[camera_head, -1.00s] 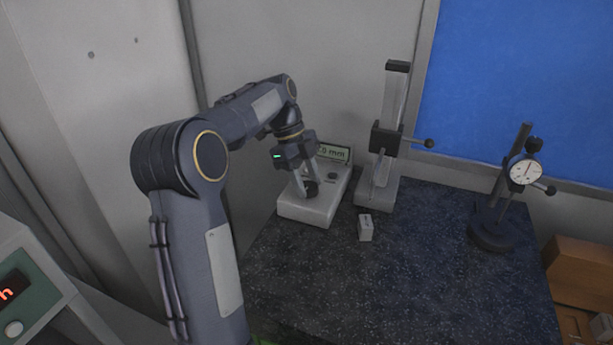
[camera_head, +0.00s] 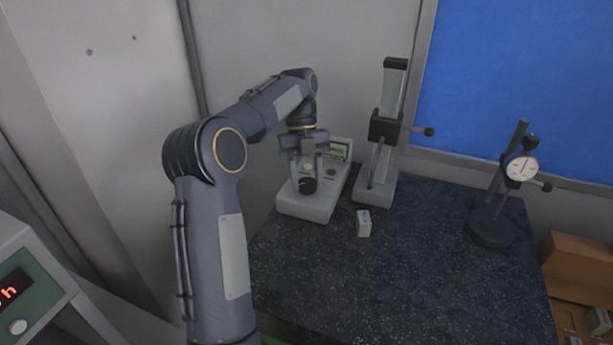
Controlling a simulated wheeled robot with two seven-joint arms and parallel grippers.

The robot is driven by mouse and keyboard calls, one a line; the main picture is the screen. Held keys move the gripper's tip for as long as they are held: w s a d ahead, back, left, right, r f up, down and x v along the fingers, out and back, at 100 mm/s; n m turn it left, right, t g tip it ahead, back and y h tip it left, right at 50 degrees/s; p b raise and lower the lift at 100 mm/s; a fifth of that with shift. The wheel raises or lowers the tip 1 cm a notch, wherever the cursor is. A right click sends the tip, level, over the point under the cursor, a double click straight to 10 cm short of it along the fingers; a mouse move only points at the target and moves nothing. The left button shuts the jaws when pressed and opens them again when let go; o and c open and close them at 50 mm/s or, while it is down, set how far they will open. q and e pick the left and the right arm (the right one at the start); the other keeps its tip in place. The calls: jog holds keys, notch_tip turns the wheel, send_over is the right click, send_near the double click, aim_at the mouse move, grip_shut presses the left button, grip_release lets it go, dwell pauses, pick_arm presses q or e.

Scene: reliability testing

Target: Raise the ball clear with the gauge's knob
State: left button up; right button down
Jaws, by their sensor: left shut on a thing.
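The gauge (camera_head: 322,207) is a pale box with a small display (camera_head: 339,149) at its back, on the dark speckled table. A black knob (camera_head: 307,186) stands on its front part. My left gripper (camera_head: 307,180) points down from above and is shut on the knob, a finger on either side. The display is partly covered by the gripper and its text cannot be read. I cannot make out a ball in this view. My right gripper is not in view.
A height stand (camera_head: 384,150) with a side handle stands just right of the gauge. A small white block (camera_head: 363,223) lies in front of it. A dial indicator on a stand (camera_head: 490,228) is at the right. The front of the table (camera_head: 400,290) is clear.

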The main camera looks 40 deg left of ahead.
aim_at(309, 186)
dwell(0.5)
pick_arm(q)
jog(key=o, duration=1)
jog(key=shift+r, duration=0.3)
notch_tip(309, 186, up, 3)
jog(key=shift+f, duration=0.15)
jog(key=shift+s+d+r, duration=1.5)
jog(key=shift+s+r, duration=0.1)
jog(key=shift+s, duration=0.2)
jog(key=shift+s+d+r, duration=1.5)
jog(key=shift+s+r, duration=0.1)
jog(key=shift+s, duration=0.15)
jog(key=shift+s+d+r, duration=1.5)
jog(key=shift+s+r, duration=0.1)
jog(key=shift+s, duration=0.2)
